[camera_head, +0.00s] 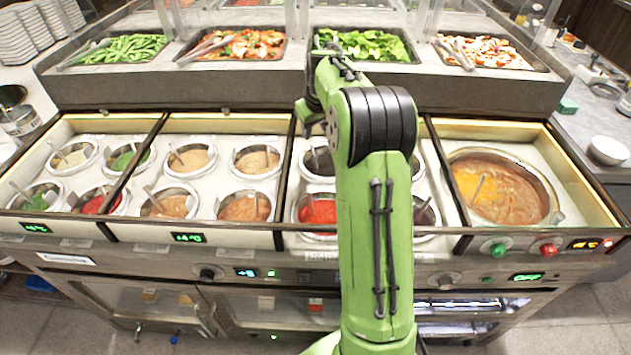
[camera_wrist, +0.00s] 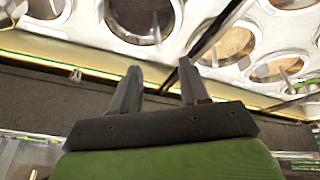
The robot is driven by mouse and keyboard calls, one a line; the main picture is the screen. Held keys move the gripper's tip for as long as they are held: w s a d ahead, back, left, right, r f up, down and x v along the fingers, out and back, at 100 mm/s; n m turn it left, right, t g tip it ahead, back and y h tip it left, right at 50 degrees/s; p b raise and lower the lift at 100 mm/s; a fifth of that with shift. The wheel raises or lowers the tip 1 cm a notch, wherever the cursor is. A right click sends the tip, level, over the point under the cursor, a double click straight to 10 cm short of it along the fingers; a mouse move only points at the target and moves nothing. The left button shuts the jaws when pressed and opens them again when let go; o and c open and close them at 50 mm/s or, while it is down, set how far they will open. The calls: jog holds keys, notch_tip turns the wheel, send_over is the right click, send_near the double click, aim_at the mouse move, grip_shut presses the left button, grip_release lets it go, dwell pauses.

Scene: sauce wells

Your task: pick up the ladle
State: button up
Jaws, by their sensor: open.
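Several sauce wells hold short grey handles that look like ladles; I cannot tell which one the task means. One ladle (camera_head: 478,187) stands in the large round well (camera_head: 545,186) of orange-brown sauce at the right. Another ladle (camera_head: 317,203) stands in the red sauce well, just left of my arm. Others lean in the wells at the left. My gripper (camera_wrist: 160,72) is open, with nothing between its fingers. In the head view it is partly hidden by my arm, above the back of the middle wells. In the wrist view a handle (camera_wrist: 285,75) shows in a well at the right.
Dark dividers (camera_head: 290,180) separate the well bays. A raised shelf behind holds trays of green beans (camera_head: 135,47), a red mix (camera_head: 245,44), leaves (camera_head: 368,45) and a pale mix (camera_head: 490,52). A white bowl (camera_head: 608,150) sits on the right counter.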

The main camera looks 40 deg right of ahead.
aim_at(313, 147)
jog(key=b+x, duration=0.3)
jog(key=x, duration=1.1)
jog(key=shift+d, duration=0.1)
jog(key=shift+r, duration=0.1)
grip_shut()
